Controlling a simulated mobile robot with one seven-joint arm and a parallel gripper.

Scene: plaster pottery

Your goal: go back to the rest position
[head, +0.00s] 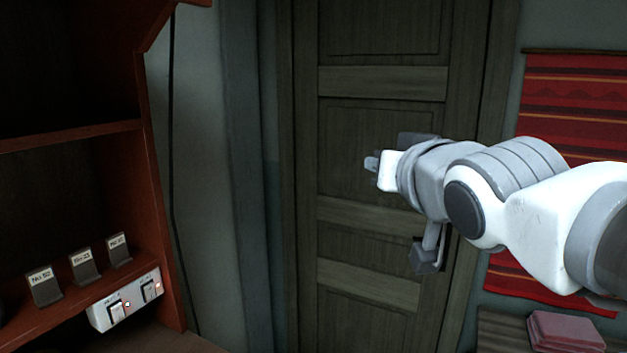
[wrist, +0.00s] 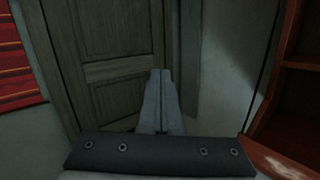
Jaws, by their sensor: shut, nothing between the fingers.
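My gripper (head: 371,163) is at the end of my white and grey arm, which reaches in from the right of the head view. It is in front of a dark wooden door (head: 380,120) and points left, towards the shelf side. In the wrist view its two fingers (wrist: 159,72) lie together, shut with nothing between them. The door also shows behind them in the wrist view (wrist: 118,45). No object touches the gripper.
A reddish-brown shelf (head: 70,137) stands at left, with several small number cards (head: 83,264) and a white switch box (head: 126,300) with red lights. A red striped hanging (head: 575,100) is on the right wall. A red folded-looking item (head: 565,332) lies below it.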

